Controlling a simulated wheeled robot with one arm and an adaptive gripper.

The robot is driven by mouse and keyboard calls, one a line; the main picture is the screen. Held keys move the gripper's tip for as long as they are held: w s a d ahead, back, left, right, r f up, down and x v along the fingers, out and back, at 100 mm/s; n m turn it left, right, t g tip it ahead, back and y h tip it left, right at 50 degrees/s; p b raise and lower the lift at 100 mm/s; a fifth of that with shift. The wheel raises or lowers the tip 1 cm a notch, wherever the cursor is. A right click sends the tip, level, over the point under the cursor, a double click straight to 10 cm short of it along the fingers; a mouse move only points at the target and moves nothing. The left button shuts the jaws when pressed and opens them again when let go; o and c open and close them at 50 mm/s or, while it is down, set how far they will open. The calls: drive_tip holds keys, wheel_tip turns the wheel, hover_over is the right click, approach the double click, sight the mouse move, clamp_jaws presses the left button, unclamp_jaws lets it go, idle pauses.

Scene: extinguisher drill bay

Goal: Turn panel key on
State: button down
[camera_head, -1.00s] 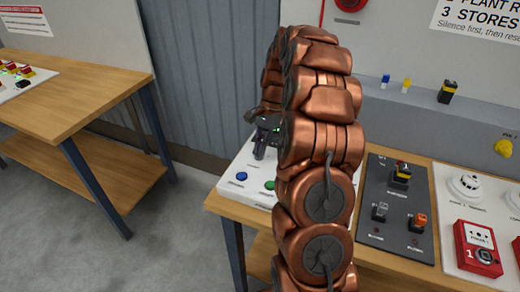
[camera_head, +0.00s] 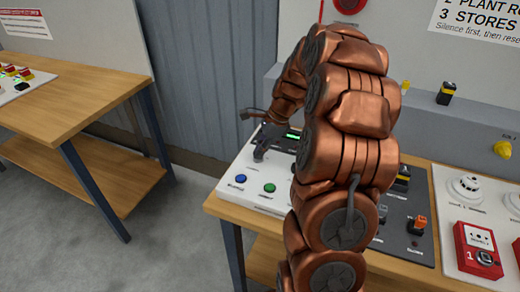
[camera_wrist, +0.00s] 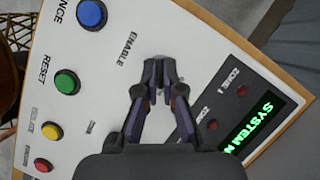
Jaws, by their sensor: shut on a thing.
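The white control panel (camera_wrist: 200,45) fills most of the wrist view; it also shows in the head view (camera_head: 252,196) on the bench, left of my arm. My gripper (camera_wrist: 160,76) points down at the panel beside the ENABLE label. Its fingertips are closed together on a small part, which I take as the panel key (camera_wrist: 160,90); the fingers hide nearly all of it. The key's turn position cannot be told. In the head view my gripper (camera_head: 262,150) is small and dark at the panel's left side.
The panel carries a blue button (camera_wrist: 91,14), a green button (camera_wrist: 67,81), a yellow button (camera_wrist: 52,131), a red button (camera_wrist: 43,165) and a lit green display (camera_wrist: 259,121). A dark switch board (camera_head: 405,240) lies right of my arm. Floor at left is clear.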

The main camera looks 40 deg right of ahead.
drive_tip(key=shift+m, duration=0.4)
drive_tip(key=c, duration=1.3)
unclamp_jaws()
drive_tip(key=shift+r, duration=0.1)
drive_tip(key=v, duration=1.2)
drive_tip(key=shift+s+a, duration=0.1)
drive_tip(key=shift+s, duration=0.05)
drive_tip(key=shift+a, duration=0.1)
